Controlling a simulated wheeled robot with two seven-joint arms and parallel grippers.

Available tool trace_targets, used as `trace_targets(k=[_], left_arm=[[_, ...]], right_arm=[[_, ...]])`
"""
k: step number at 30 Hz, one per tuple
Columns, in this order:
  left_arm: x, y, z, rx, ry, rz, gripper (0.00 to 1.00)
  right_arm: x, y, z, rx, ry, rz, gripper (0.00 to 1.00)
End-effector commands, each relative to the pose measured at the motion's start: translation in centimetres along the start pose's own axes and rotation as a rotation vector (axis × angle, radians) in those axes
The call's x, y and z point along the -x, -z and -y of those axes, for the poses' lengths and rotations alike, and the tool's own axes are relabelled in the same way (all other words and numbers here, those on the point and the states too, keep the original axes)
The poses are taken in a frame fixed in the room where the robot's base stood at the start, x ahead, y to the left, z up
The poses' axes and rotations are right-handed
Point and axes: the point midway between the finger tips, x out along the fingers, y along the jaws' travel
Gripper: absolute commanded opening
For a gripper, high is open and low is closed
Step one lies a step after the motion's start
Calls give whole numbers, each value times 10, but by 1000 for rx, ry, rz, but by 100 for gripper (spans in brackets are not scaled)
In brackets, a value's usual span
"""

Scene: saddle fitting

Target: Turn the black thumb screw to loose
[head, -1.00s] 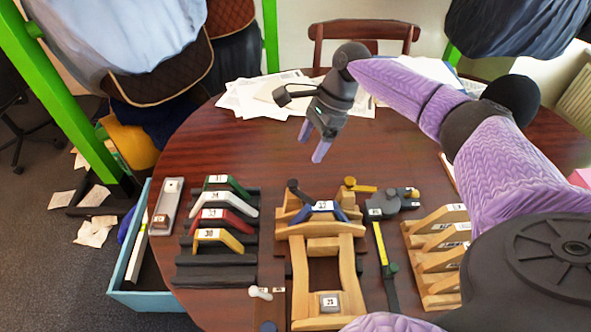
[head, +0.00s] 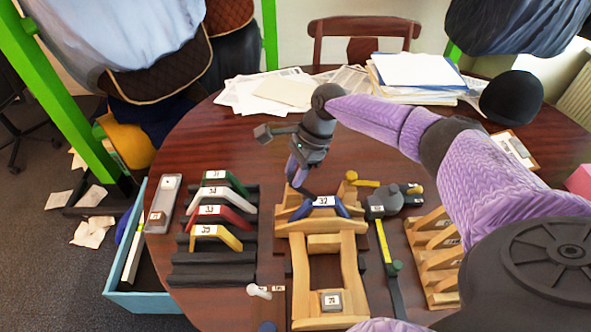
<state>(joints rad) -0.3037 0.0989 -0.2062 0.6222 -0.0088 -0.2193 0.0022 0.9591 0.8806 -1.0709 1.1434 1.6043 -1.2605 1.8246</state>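The wooden saddle stand (head: 348,262) is on the table in front of me, with a blue bracket labelled 32 (head: 322,203) across its far part. The black thumb screw (head: 307,191) is at the stand's far left corner, mostly hidden by my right gripper. My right gripper (head: 296,178) reaches down from above with its purple fingers at the screw. I cannot tell whether the fingers are closed on it or just around it. A yellow knob (head: 351,176) is at the stand's far right corner. My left gripper is not in view.
A black rack (head: 212,272) with green, white, red and yellow brackets is left of the stand. A dark gauge tool with a yellow strip (head: 384,240) and a wooden rack (head: 437,290) are to the right. Papers (head: 262,92) lie at the back.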

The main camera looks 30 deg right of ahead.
Motion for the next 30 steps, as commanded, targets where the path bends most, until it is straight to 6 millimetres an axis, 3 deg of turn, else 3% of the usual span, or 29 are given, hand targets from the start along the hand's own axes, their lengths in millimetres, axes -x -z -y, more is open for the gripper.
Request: trace_targets(k=[1,3,16,23,30], left_arm=[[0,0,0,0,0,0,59],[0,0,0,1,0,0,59],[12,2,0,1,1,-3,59],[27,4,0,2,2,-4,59],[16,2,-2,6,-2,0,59]], right_arm=[[0,0,0,0,0,0,11],[0,0,0,0,0,0,0],[2,-2,0,57,-25,3,0],[2,-3,1,209,-90,6,0],[-4,-1,3,421,-177,4,0]])
